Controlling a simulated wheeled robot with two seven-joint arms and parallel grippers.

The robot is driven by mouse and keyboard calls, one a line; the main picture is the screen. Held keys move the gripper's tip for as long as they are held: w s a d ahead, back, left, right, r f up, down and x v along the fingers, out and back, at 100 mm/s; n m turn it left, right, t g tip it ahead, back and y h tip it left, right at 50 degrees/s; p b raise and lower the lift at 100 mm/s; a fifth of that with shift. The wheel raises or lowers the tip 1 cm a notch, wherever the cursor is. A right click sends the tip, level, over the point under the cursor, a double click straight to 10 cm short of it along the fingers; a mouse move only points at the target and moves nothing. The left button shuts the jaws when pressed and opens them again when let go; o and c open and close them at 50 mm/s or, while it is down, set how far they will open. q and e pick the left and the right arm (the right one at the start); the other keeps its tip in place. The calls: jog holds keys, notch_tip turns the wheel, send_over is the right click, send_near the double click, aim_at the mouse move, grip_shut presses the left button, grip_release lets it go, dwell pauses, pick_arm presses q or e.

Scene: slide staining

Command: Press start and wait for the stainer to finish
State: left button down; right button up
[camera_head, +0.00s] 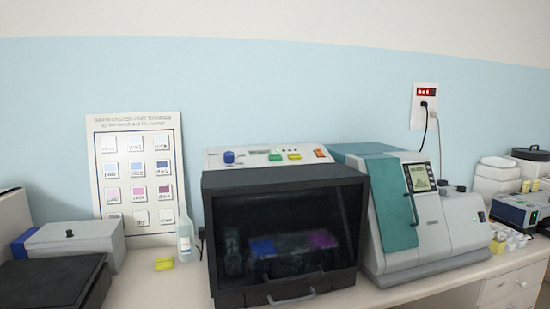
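The stainer (284,188) stands in the middle of the bench. Its dark front window is down, and through it I dimly see a blue container (263,247) and a purple container (322,239). A control panel (268,156) runs along its top, with a blue knob (229,157), a small green display, a green button (275,157), a yellow button (294,156) and a red-orange switch (320,153). Which of these is start I cannot read. Neither of my grippers is in view.
A teal and grey machine (420,215) stands close on the stainer's right. A clear bottle (185,238) and yellow blocks (164,264) are on its left, near a grey box (70,240). A colour chart (137,175) leans behind. A wall outlet (424,105) holds plugged cords.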

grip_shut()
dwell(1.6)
